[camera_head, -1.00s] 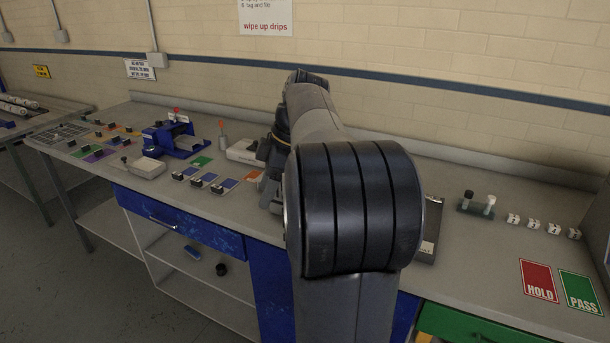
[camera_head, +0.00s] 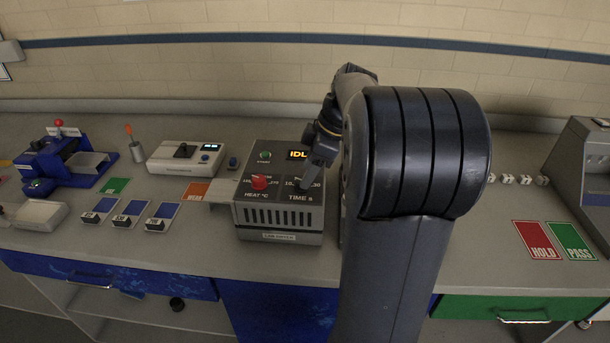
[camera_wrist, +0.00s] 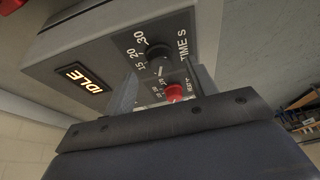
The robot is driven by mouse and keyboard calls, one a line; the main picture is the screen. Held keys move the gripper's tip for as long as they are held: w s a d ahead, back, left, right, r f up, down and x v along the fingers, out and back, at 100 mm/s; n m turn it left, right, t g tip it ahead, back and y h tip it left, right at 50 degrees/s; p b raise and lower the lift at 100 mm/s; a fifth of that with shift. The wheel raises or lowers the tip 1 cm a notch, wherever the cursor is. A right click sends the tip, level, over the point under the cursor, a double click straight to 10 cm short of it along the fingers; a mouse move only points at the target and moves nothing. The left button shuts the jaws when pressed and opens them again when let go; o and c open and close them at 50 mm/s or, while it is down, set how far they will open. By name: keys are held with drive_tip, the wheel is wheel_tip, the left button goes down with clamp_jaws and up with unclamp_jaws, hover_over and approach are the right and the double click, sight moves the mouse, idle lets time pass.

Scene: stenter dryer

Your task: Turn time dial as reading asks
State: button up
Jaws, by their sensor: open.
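The stenter dryer (camera_head: 281,217) is a grey box on the bench with a lit IDLE display (camera_head: 297,154), a green START button (camera_head: 265,156) and a red HEAT °C knob (camera_head: 259,183). Its black TIME S dial (camera_wrist: 157,56) shows in the wrist view, with marks 15, 20 and 30 legible beside it; where its pointer stands I cannot tell. The display (camera_wrist: 85,80) and red knob (camera_wrist: 174,93) show there too. My gripper (camera_head: 306,183) is open, pointing down over the TIME side, its fingers near the dial; contact is unclear.
A white device (camera_head: 186,158) with a small display stands left of the dryer, and a blue press (camera_head: 65,160) farther left. Red HOLD (camera_head: 538,240) and green PASS (camera_head: 571,241) cards lie at the right. A grey machine (camera_head: 585,160) stands at the right edge.

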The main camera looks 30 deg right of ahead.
drive_tip(key=shift+x, duration=1.35)
drive_tip(key=shift+a, duration=0.1)
drive_tip(key=shift+c, duration=0.3)
drive_tip(key=c, duration=0.9)
